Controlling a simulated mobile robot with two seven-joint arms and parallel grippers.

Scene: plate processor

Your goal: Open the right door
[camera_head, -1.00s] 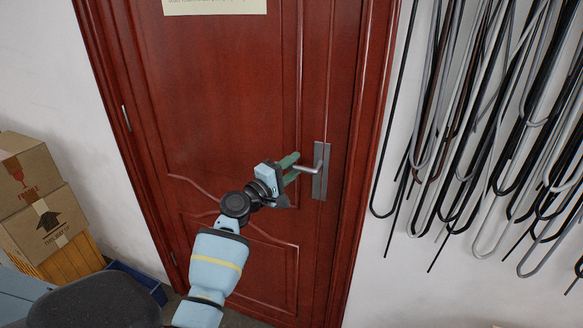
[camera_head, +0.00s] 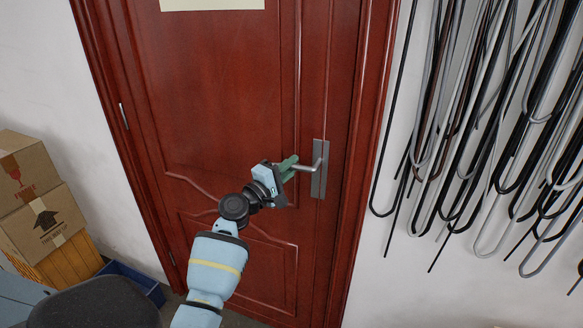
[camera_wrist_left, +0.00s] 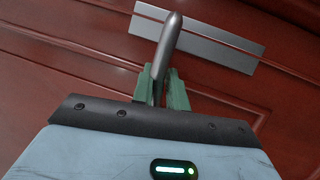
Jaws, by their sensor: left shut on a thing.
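The red-brown wooden door (camera_head: 215,110) stands shut in its frame in the head view. Its silver lever handle (camera_head: 318,163) sits on a metal plate at the door's right side. The handle also shows in the left wrist view (camera_wrist_left: 170,38), with its plate (camera_wrist_left: 215,45) behind it. My left gripper (camera_head: 290,168) is at the free end of the lever. In the left wrist view its green fingers (camera_wrist_left: 162,88) are closed around the lever's end. My right gripper is not in view.
Cardboard boxes (camera_head: 38,195) are stacked at the left by the wall, with a blue bin (camera_head: 135,280) on the floor beside the door. Many hanging cables (camera_head: 490,130) cover the wall right of the door. A paper notice is on the door's upper part.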

